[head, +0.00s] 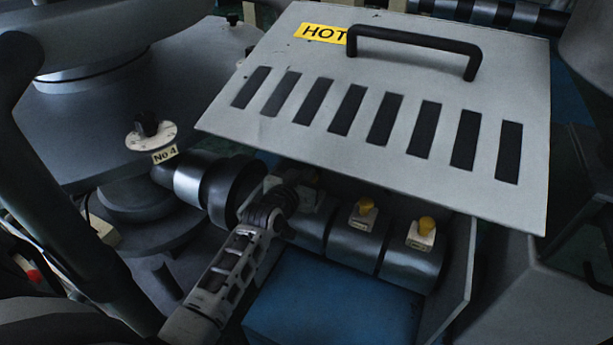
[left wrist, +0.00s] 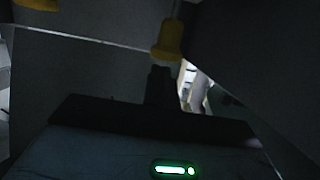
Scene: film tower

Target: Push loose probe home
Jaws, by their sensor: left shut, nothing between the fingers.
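Two yellow-capped probes, a middle one (head: 365,207) and a right one (head: 427,226), stand in pale blocks on the dark cylinder (head: 412,268) under the raised cover. My left gripper (head: 292,190) is shut and empty at the cylinder's left part, over a third pale block, where a trace of yellow shows behind it. In the left wrist view, the shut fingers (left wrist: 160,85) point at a yellow cap (left wrist: 168,42), very near or touching; I cannot tell which. A thin bare stem shows beyond that cap. My right gripper is not in view.
The grey slotted cover (head: 270,135) with a black handle (head: 415,45) and HOT label overhangs the probes closely. A grey side plate (head: 462,270) bounds the right. A blue block (head: 320,305) lies below the cylinder. A valve tagged No 4 (head: 165,155) stands left.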

